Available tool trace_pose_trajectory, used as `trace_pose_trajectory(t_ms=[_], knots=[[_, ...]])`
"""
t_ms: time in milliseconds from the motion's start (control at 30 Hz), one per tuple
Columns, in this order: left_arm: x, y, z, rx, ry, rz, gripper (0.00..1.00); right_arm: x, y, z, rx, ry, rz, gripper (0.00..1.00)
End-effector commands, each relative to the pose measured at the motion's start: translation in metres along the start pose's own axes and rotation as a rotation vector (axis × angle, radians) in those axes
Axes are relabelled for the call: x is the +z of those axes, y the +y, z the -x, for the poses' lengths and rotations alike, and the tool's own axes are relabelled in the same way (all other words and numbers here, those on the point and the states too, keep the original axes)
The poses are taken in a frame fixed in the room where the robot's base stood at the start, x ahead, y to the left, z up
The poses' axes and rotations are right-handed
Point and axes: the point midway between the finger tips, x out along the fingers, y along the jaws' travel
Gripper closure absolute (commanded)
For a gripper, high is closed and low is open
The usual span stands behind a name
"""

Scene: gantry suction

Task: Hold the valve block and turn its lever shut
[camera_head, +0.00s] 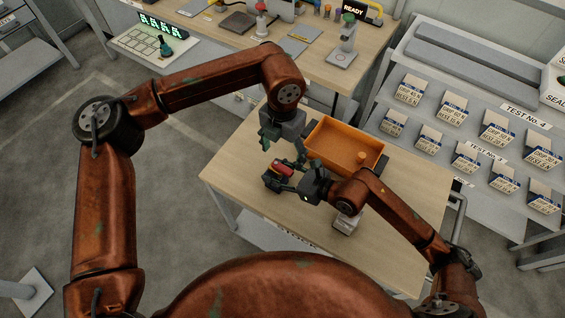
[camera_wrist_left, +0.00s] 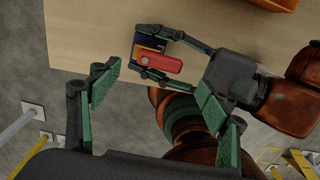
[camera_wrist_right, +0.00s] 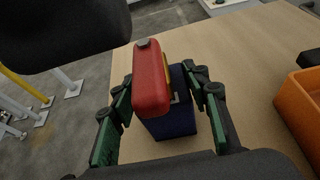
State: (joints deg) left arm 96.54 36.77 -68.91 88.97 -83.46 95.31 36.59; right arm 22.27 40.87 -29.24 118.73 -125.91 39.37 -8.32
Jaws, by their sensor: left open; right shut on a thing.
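The valve block (camera_wrist_right: 178,118) is dark blue, with a red lever (camera_wrist_right: 150,85) on top and a yellow strip beside the lever. My right gripper (camera_wrist_right: 160,92) is shut on the block's sides, above or on the wooden table; which, I cannot tell. In the left wrist view the lever (camera_wrist_left: 160,62) lies along one side of the block's top. In the head view the lever (camera_head: 285,168) shows between my arms. My left gripper (camera_wrist_left: 155,112) is open and empty, just behind the block in the head view, its fingers apart from the lever.
An orange bin (camera_head: 345,145) with a small orange knob-like thing inside stands on the wooden table (camera_head: 235,175) behind the block. A small grey-white object (camera_head: 346,222) stands near the front edge. The table's left part is clear. A rack with labelled boxes (camera_head: 465,155) stands right.

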Motion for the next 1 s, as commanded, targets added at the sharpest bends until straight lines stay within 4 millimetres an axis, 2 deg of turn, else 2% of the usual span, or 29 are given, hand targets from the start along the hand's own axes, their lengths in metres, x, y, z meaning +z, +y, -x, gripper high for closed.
trace_pose_trajectory(t_ms=[100,333,733,1000], knots=[[-0.001,0.0,-0.024,0.0,0.003,-0.001,0.3,0.0,0.0,0.0,-0.001,-0.001,0.001,1.0],[0.0,0.0,-0.051,0.0,0.001,-0.001,0.3,0.0,0.0,0.0,-0.001,-0.001,0.001,1.0],[0.0,0.0,-0.058,0.001,0.0,-0.002,0.3,0.0,-0.001,0.0,-0.001,-0.001,0.001,1.0],[0.0,0.0,-0.058,0.0,0.0,-0.002,0.48,0.0,-0.001,0.0,-0.001,-0.001,0.001,1.0]])
